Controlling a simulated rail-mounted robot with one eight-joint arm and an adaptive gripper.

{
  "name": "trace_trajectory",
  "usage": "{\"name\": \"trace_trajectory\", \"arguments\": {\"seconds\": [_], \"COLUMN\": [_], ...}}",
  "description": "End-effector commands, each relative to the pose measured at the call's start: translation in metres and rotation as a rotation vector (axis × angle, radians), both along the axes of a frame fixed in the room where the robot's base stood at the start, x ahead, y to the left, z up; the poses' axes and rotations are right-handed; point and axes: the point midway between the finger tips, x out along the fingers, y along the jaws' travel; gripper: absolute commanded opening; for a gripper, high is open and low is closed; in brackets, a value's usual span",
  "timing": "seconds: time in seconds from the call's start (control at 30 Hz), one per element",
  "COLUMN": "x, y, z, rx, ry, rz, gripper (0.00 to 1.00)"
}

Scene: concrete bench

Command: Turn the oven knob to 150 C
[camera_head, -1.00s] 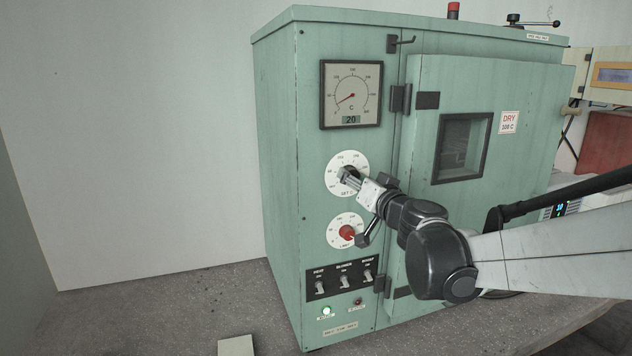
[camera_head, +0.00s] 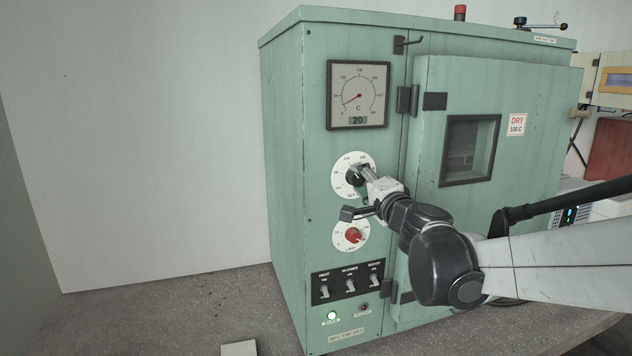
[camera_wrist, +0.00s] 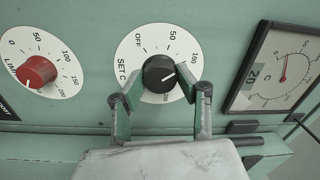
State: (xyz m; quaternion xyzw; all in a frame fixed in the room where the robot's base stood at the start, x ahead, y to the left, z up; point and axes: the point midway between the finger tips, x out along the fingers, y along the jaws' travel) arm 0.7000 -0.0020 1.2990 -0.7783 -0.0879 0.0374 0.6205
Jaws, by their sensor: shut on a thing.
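The green oven (camera_head: 300,200) has a black SET C knob on a white dial (camera_head: 342,176); the black knob (camera_wrist: 158,72) shows clearly in the wrist view. My gripper (camera_head: 360,176) reaches it from the right. In the wrist view, my gripper (camera_wrist: 160,86) is shut on the knob, one finger on each side. The knob's white pointer line slants up and right, roughly toward the 100 mark. The 150 mark is hidden near the right finger. The exact setting cannot be read.
A red limit knob (camera_head: 353,236) sits just below, close to my wrist's side part. Below it are several toggle switches (camera_head: 349,286) and a lit green lamp (camera_head: 331,315). The oven door (camera_head: 500,200) is shut.

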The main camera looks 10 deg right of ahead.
Motion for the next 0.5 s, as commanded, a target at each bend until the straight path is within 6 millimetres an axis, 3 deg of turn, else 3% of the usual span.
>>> {"name": "trace_trajectory", "arguments": {"seconds": [0.5], "x": [-0.0005], "y": [0.0009], "z": [-0.0009], "rx": [0.481], "ry": [0.089], "rz": [0.000], "gripper": [0.06]}}
